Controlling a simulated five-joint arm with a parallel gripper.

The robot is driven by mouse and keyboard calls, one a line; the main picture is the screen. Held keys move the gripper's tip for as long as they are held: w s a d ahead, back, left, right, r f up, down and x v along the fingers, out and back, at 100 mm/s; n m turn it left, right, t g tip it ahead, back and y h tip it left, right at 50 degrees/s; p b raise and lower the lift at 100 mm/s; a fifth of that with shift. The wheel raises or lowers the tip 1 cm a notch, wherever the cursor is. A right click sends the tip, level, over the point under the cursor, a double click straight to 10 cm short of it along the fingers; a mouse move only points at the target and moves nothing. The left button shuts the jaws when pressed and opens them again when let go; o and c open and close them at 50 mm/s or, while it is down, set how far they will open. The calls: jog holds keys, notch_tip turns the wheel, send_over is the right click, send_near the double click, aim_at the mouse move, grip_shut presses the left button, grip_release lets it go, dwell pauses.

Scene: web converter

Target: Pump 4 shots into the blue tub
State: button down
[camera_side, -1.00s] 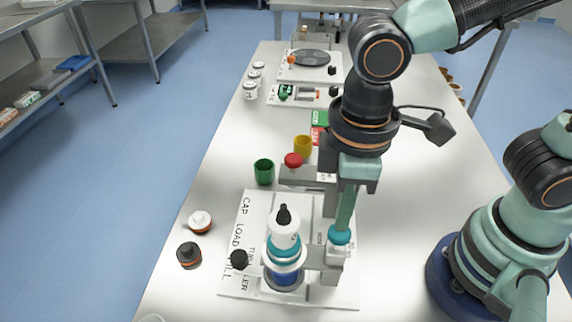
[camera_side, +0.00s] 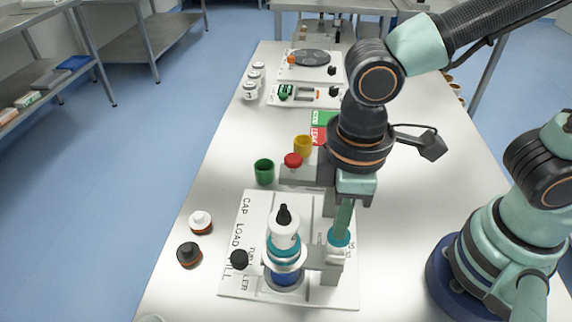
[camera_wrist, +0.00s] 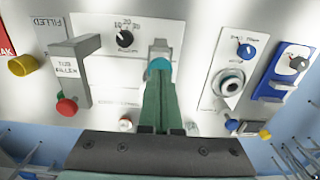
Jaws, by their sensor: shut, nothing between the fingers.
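My gripper (camera_side: 342,228) is shut and empty, pointing down with its green fingertips at the teal knob (camera_side: 339,239) on the filler's right side. In the wrist view my shut fingers (camera_wrist: 158,86) reach to the teal knob (camera_wrist: 159,66) and cover part of it. Whether they press on it is hard to tell. The blue tub (camera_side: 285,280) sits low on the white filler board (camera_side: 234,284), beneath a teal-banded white bottle (camera_side: 284,236) with a black tip. A grey holder surrounds them, and the tub's inside is hidden.
A red button (camera_side: 293,160) on a grey block stands behind the filler, near green (camera_side: 264,171) and yellow (camera_side: 303,146) cups. A white-topped cap (camera_side: 200,221) and a dark cap (camera_side: 189,254) lie left of the board. The table's left side is mostly clear.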

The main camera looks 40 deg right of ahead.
jog(key=shift+f, duration=0.85)
jog(key=shift+r, duration=1.9)
notch_tip(320, 180, up, 6)
dwell(0.4)
